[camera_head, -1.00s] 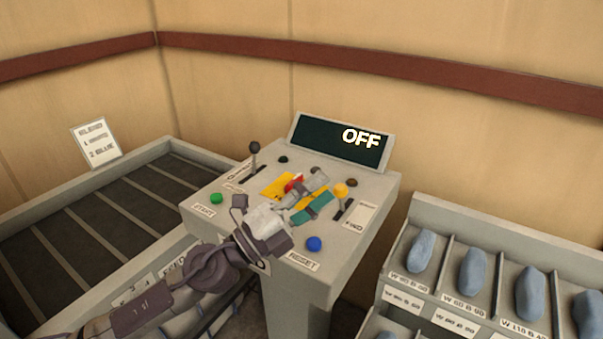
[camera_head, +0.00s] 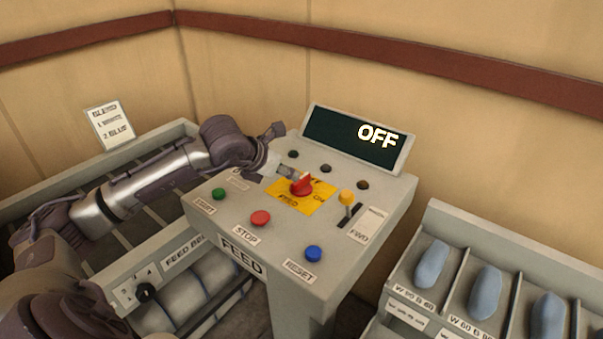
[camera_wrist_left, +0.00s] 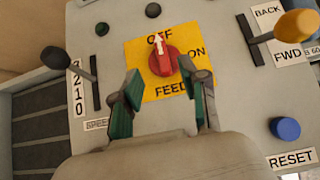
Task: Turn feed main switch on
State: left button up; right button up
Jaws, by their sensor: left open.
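The red feed main switch (camera_head: 302,186) sits on a yellow plate (camera_head: 287,202) on the grey control console. In the left wrist view the red knob (camera_wrist_left: 163,63) has a white arrow pointing up to OFF, with ON at its right. The display (camera_head: 352,137) reads OFF. My left gripper (camera_wrist_left: 163,83) is open, with its green-padded fingertips just below the knob, one on each side. My right gripper is not in view.
A green START button (camera_head: 219,194), red STOP button (camera_head: 260,218), blue RESET button (camera_head: 313,253) and yellow-handled lever (camera_head: 347,198) surround the switch. A black-knobbed lever (camera_wrist_left: 54,58) is close to the left fingers. A rack (camera_head: 433,206) with blue items stands right.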

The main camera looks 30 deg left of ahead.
aim_at(301, 178)
pick_arm(q)
jog(key=p+x, duration=0.2)
jog(key=x, duration=0.5)
jog(key=shift+w+d+f, duration=0.1)
jog(key=shift+w+f, duration=0.1)
jog(key=shift+w, duration=0.2)
jog(key=shift+w+f, duration=0.35)
jog(key=shift+f, duration=0.15)
grip_shut()
